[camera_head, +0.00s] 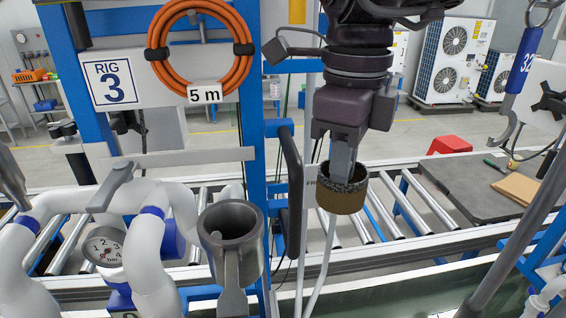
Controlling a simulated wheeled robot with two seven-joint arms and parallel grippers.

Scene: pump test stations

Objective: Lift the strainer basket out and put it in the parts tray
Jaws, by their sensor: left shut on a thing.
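My left gripper (343,160) points down in the upper middle of the head view. It is shut on the strainer basket (342,199), a short brown mesh cylinder with a dark rim. The basket hangs upright in the air, in front of the roller conveyor and to the right of the blue post. An open grey cup-shaped housing (230,265) stands at lower left of the basket, apart from it. I cannot make out the parts tray for certain. My right gripper is not in view.
White pipes (150,255) with a pressure gauge (104,247) stand at left. The blue post (252,130) and a black handle (291,180) are close to the basket. A dark worktop (465,190) with a cardboard piece (518,190) lies at right. Thin hoses hang below the basket.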

